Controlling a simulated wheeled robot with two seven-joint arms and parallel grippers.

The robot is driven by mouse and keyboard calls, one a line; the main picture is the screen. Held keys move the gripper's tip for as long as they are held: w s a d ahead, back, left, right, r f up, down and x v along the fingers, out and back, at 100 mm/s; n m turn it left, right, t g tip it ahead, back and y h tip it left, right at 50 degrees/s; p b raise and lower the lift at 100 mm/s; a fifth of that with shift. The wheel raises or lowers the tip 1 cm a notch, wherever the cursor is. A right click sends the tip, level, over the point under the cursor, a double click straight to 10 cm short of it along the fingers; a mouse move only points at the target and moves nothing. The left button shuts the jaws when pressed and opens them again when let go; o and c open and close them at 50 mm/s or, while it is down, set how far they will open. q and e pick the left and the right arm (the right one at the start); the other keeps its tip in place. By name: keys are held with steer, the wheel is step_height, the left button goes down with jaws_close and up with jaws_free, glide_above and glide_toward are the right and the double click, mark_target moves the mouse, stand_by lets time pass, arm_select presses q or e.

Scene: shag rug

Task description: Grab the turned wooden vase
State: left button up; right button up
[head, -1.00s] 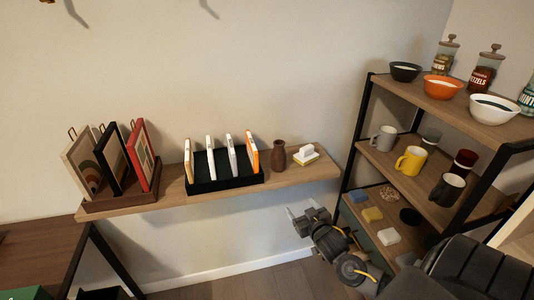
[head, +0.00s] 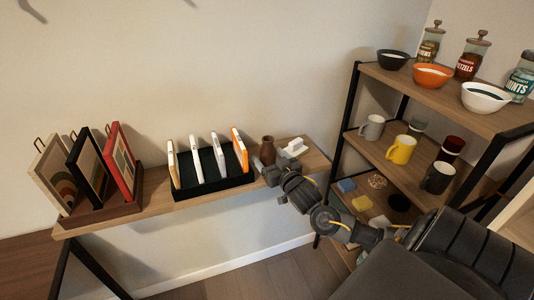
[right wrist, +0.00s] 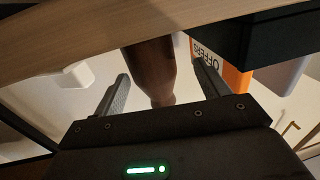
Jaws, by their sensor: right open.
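The turned wooden vase (head: 267,149), brown with a narrow neck, stands upright on the wall shelf (head: 205,204) in the head view. My right gripper (head: 261,167) is at the shelf's front edge, just in front of the vase, and covers its lower part. In the right wrist view the vase (right wrist: 149,72) shows between the two spread fingers of my right gripper (right wrist: 159,72), with a gap visible on at least the left side. The gripper is open and holds nothing. My left gripper is not in view.
A black rack (head: 212,185) with upright white and orange items stands close left of the vase. A small white block on a stand (head: 293,147) is close right. Framed pictures (head: 86,175) fill the shelf's left end. A shelving unit (head: 440,98) with bowls and mugs stands right.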

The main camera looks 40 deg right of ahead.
mark_target(265, 149)
steer(key=shift+s, duration=0.1)
steer(key=shift+d+r, duration=0.1)
steer(key=shift+r, duration=0.05)
steer(key=w, duration=0.1)
steer(key=w+d+p, duration=0.1)
steer(key=w, duration=0.3)
steer(key=shift+d+f, duration=0.25)
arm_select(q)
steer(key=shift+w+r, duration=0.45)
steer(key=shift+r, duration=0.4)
arm_select(e)
steer(key=shift+c, duration=0.4)
steer(key=c, duration=1.1)
steer(key=shift+r, duration=0.1)
